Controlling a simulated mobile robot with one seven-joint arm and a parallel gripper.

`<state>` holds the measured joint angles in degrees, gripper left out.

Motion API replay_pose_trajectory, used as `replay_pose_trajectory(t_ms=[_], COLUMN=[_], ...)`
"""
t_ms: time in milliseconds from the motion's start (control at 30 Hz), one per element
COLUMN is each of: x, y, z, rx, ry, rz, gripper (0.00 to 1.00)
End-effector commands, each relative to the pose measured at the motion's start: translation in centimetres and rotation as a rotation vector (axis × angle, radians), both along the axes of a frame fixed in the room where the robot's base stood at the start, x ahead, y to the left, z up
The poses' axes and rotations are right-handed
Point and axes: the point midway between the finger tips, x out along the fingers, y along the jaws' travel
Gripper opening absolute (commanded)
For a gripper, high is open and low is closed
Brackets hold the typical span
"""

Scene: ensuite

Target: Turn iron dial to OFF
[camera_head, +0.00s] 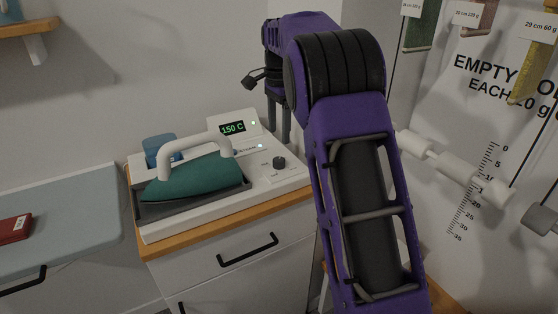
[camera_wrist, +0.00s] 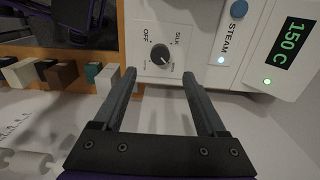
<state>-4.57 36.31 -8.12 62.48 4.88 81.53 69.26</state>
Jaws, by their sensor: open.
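The iron station sits on a drawer cabinet in the head view, with a white console (camera_head: 291,178) bearing a small black dial (camera_head: 279,163). In the wrist view the dial (camera_wrist: 161,55) is dark and round, with OFF and SILK printed around it; its exact setting is hard to read. The display (camera_head: 232,128) reads 150 C. A teal iron (camera_head: 196,180) with a white handle rests on its dark tray. My gripper (camera_wrist: 159,77) is open and empty, its fingertips just short of the dial, one to each side. In the head view my forearm hides part of the area beside it.
A blue STEAM button (camera_wrist: 239,9) and lit green lamp (camera_wrist: 267,81) are near the dial. A blue tank (camera_head: 158,148) stands behind the iron. A padded board (camera_head: 60,222) with a red item (camera_head: 14,229) is at left. Wall rods (camera_head: 450,165) are at right.

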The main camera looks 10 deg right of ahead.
Motion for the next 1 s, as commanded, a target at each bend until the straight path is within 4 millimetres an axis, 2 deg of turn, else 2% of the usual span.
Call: replay_pose_trajectory(t_ms=[33,200,400,600,833,867,1000], x=[-0.1,-0.1,-0.1,0.0,0.0,0.0,0.0], y=[0.0,0.0,0.0,0.0,0.0,0.0,0.0], z=[-1.5,-4.9,-7.7,-8.7,-8.7,-8.7,-8.7], rx=[0.0,0.0,0.0,0.0,0.0,0.0,0.0], ry=[0.002,0.002,0.002,-0.001,-0.001,-0.001,-0.001], rz=[0.0,0.001,0.0,0.0,0.0,0.0,0.0], gripper=[0.74,0.74,0.74,0.74,0.74,0.72,0.47])
